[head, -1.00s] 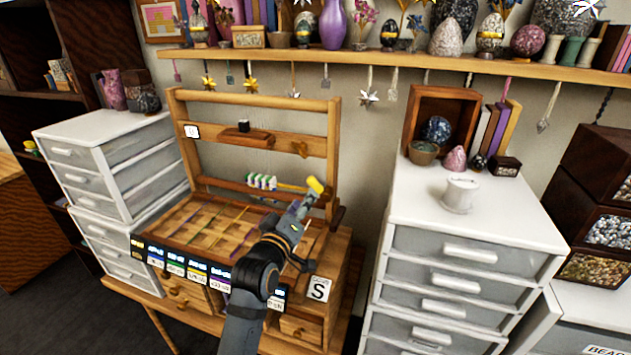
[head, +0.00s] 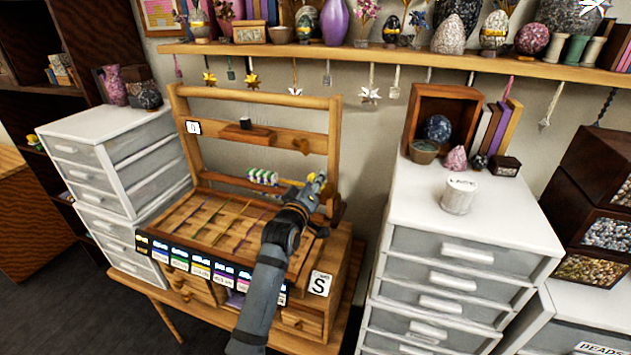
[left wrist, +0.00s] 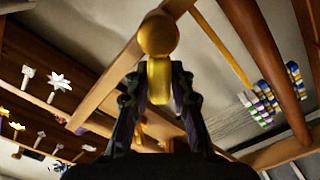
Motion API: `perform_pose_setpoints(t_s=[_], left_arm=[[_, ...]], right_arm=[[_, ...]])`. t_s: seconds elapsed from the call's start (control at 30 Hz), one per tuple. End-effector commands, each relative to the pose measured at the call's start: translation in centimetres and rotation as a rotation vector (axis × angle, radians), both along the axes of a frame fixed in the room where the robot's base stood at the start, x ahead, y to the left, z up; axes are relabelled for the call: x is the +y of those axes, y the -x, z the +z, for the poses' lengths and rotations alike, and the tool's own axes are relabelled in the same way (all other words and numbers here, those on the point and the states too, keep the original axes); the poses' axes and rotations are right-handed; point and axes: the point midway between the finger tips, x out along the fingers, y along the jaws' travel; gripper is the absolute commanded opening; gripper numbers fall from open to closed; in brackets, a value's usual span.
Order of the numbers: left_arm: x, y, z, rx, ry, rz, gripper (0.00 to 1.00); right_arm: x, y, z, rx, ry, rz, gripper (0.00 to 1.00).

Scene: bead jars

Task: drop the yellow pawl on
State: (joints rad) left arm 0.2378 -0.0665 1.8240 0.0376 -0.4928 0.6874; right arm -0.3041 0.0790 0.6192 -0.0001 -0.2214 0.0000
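The yellow pawl (left wrist: 158,80) is between the two fingers of my left gripper (left wrist: 160,105) in the left wrist view, its round end pointing away from the palm. In the head view, my left gripper (head: 316,184) is at the right end of the loom's rail, and only a bit of yellow (head: 311,177) shows there. The wooden loom (head: 255,98) stands on the bench. A row of green and white pieces (head: 262,177) sits on its rail, left of the gripper. The gripper hides the rail's right end. I cannot tell whether the pawl touches the rail. My right gripper is not in view.
A white drawer unit (head: 480,225) with a small white jar (head: 458,196) stands to the right. Another drawer unit (head: 115,165) stands to the left. A wall shelf (head: 400,60) with hanging charms runs above the loom. A label strip (head: 200,265) lines the loom's front.

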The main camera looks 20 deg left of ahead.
Motion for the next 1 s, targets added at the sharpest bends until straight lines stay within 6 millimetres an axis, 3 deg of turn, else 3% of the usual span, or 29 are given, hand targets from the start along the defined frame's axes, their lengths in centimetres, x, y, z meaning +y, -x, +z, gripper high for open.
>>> perform_pose_setpoints(t_s=[0.13, 0.67, 1.0], left_arm=[[0.0, 0.0, 0.0, 0.000, 0.000, 0.000, 0.00], [0.1, 0.0, -0.1, 0.003, 0.034, 0.000, 0.00], [0.7, 0.0, -0.8, 0.011, 0.254, 0.000, 0.00]], right_arm=[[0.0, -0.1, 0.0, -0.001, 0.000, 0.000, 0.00], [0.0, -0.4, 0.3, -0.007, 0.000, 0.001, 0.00], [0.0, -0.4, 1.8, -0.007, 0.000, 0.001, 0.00]])
